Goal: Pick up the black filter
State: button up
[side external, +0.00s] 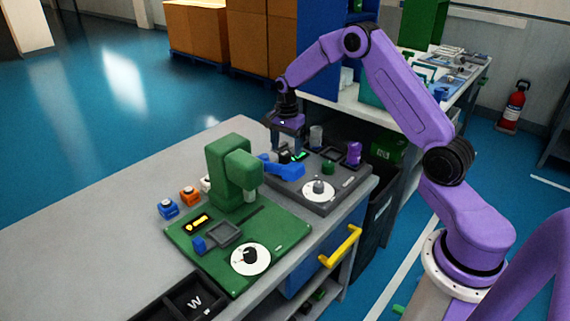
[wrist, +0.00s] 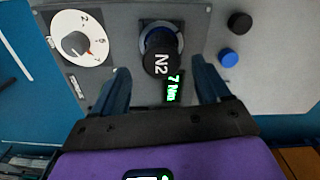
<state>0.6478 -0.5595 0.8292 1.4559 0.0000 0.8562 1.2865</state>
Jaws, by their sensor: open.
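A small round black piece (wrist: 240,22), which looks like the black filter, lies on the light grey surface at the upper right of the wrist view. A round blue piece (wrist: 228,57) lies just below it. My gripper (wrist: 160,68) is open and empty. Its fingers are on either side of a black part marked N2 (wrist: 162,62) and a green-lit 7 Nm display, with the black piece outside them to the upper right. In the side view my gripper (side external: 287,146) hangs over the far edge of the dark grey panel and partly hides the small pieces there.
The dark grey panel (side external: 345,187) carries a white dial (side external: 319,188), a blue fixture (side external: 287,170) and a purple part (side external: 354,153). A green machine (side external: 232,170) stands to its left, beside orange (side external: 189,195) and blue (side external: 168,208) blocks. The bench's far left is bare.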

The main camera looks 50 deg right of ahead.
aim_at(285, 152)
jog(key=shift+w+a+f, duration=0.1)
jog(key=shift+a+f, duration=0.05)
jog(key=shift+f, duration=1)
jog(key=shift+a+f, duration=0.15)
jog(key=shift+f, duration=0.95)
jog(key=c, duration=1.2)
jog(key=shift+o, duration=0.2)
jog(key=shift+r, duration=0.1)
